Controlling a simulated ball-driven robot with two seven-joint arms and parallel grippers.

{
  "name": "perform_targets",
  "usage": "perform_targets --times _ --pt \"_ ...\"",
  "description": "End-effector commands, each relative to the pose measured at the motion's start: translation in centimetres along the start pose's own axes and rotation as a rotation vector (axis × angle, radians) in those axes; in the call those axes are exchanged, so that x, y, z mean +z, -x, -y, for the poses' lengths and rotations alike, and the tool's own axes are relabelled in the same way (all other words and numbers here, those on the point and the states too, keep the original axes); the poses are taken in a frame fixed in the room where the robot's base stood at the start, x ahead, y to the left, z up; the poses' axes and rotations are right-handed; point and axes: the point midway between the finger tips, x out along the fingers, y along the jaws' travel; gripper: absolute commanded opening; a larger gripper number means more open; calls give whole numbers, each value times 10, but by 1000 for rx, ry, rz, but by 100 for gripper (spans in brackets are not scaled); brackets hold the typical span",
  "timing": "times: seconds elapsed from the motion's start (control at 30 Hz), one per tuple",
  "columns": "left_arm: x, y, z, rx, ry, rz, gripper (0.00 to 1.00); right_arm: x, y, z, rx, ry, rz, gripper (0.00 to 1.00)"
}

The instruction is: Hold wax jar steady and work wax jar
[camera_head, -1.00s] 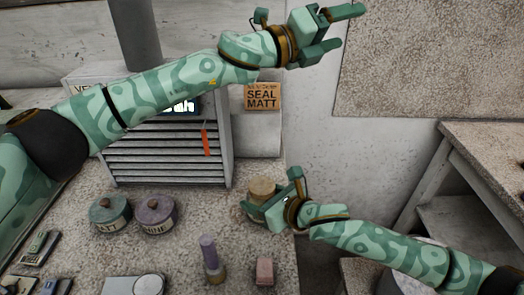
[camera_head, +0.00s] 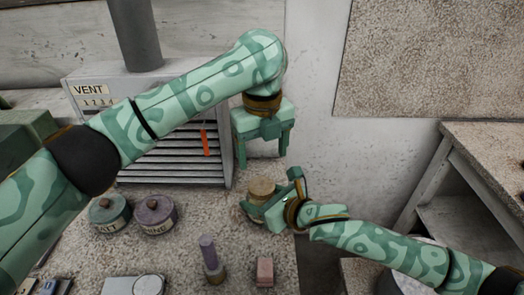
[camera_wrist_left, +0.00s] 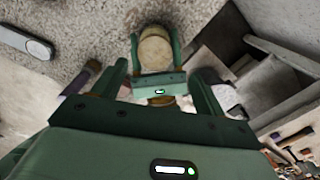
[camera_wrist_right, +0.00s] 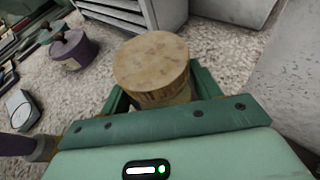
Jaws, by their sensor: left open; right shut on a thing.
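The wax jar (camera_head: 262,187), with a round tan wooden-looking lid, stands near the counter's right edge. In the right wrist view the lid (camera_wrist_right: 152,60) rises above my right gripper's fingers, and the body below is mostly hidden. My right gripper (camera_head: 254,207) is shut around the jar's body, low on its near side. My left gripper (camera_head: 263,158) is open and empty, fingers pointing down, above and slightly behind the jar in the head view. In the left wrist view the jar (camera_wrist_left: 155,48) shows beyond the open fingers, apart from them.
A green-lidded jar (camera_head: 110,214) and a purple-lidded jar (camera_head: 155,215) stand to the left. A purple-topped bottle (camera_head: 211,259) and a pink block (camera_head: 265,271) are in front. A slatted vent box (camera_head: 165,163) with an orange tag (camera_head: 205,142) stands behind. A side table (camera_head: 485,150) is at right.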

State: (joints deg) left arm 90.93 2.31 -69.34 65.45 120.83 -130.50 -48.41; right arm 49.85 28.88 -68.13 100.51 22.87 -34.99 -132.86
Motion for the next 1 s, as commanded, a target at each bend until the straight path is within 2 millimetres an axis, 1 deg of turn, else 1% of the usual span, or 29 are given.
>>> perform_targets --times 0.07,0.17,0.4,0.5,0.67,0.9,0.93,0.97,1.0 --pt "-3 -3 -3 16 -31 -18 72 1 0 0 0 0 1 0" --pt "-4 -14 -4 23 -43 -27 72 1 0 0 0 0 1 0" --pt "-5 -55 -6 23 -41 -24 72 1 0 0 0 0 2 0" --pt "-5 -68 -6 22 -39 -23 72 1 0 0 0 0 2 0" --pt "-5 -78 -6 20 -38 -22 72 1 0 0 0 0 2 0" --pt "-5 -80 -6 20 -39 -20 72 1 0 0 0 0 2 0" --pt "-5 -80 -6 20 -39 -20 66 1 0 0 0 0 2 0" --pt "-5 -80 -6 20 -39 -20 58 1 0 0 0 0 2 0" --pt "-5 -79 -6 20 -39 -20 47 1 0 0 0 0 2 0"
